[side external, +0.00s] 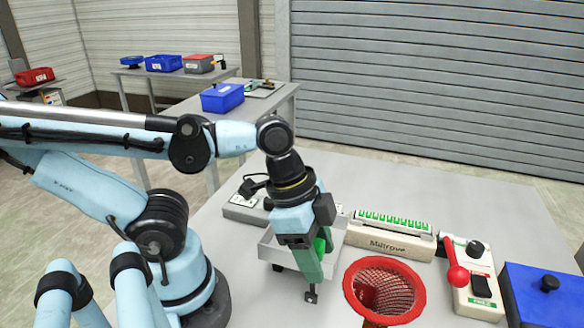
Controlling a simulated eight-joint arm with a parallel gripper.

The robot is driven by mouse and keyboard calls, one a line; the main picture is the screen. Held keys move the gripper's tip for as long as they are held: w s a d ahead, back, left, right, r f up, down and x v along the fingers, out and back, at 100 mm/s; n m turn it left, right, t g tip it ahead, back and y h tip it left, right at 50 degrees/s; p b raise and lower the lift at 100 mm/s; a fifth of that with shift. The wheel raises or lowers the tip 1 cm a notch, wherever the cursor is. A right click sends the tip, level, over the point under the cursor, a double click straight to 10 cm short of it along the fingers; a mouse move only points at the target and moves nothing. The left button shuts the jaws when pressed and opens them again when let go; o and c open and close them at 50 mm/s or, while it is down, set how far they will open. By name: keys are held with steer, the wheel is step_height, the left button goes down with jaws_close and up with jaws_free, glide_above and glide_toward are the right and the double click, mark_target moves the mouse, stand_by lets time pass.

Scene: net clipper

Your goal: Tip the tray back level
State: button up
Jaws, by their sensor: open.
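A light grey tray (339,238) with low walls is on the table, partly hidden behind my gripper. Its near left corner shows left of the fingers, with a dark piece under it. I cannot tell how far it is tilted. My gripper (312,290) points down in front of the tray, with green fingers and a dark tip. It is open, and nothing shows held in it. Part of the green behind the near finger is hidden, so I cannot tell whether a finger touches the tray.
A red-rimmed net (418,298) stands right of my gripper. Behind it is a beige "Millrow" rack (390,242) of green-and-white pieces. A red-knobbed lever box (487,299) and a blue box (540,296) fill the right. A grey unit (240,211) sits back left.

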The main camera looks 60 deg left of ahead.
steer(key=shift+w+d+f+g+y, duration=0.5)
steer(key=shift+w+d+g+y, duration=0.75)
steer(key=shift+w+d, duration=0.35)
step_height(320, 180, up, 12)
step_height(320, 180, down, 9)
steer(key=s+a+t+h, duration=0.1)
steer(key=t+h, duration=0.3)
steer(key=shift+w+d+f+g+y, duration=2.05)
steer(key=shift+w+d+f+y, duration=0.1)
steer(key=shift+w+d+f, duration=0.45)
step_height(320, 180, up, 12)
steer(key=shift+a, duration=0.15)
steer(key=a+f+n+t, duration=0.2)
steer(key=a+n, duration=0.1)
steer(key=a, duration=0.2)
steer(key=a+f+n+t, duration=0.2)
steer(key=a+n, duration=0.1)
steer(key=a, duration=0.2)
steer(key=a+f+n+t, duration=0.2)
steer(key=a+n+t, duration=0.1)
steer(key=a, duration=0.2)
steer(key=shift+w+a+f, duration=0.25)
steer(key=shift+w, duration=0.1)
